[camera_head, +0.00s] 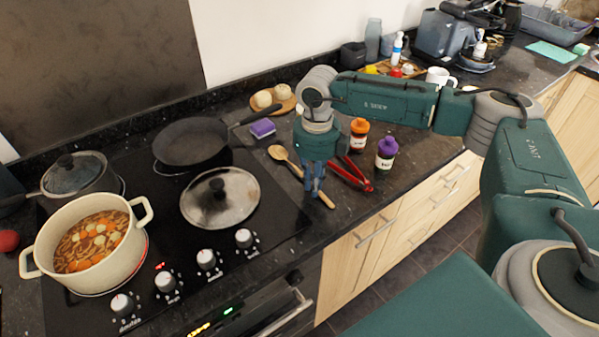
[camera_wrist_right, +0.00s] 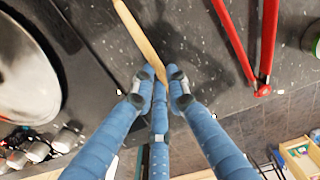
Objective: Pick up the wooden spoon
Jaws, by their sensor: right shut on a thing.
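The wooden spoon (camera_head: 278,153) lies on the dark granite counter to the right of the hob, its bowl towards the wall and its handle towards the front edge. My right gripper (camera_head: 316,192) points down over the handle and is shut on it. In the right wrist view the spoon's handle (camera_wrist_right: 138,35) runs down between the blue fingers of the gripper (camera_wrist_right: 158,78); the bowl is out of that view. I cannot tell whether the spoon is clear of the counter. My left gripper is not in view.
Red tongs (camera_head: 352,177) lie close on the right, before an orange-labelled jar (camera_head: 359,135) and a purple-capped jar (camera_head: 386,153). A pan lid (camera_head: 220,198), black pan (camera_head: 190,142) and soup pot (camera_head: 98,265) are on the left. A purple sponge (camera_head: 262,128) lies behind.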

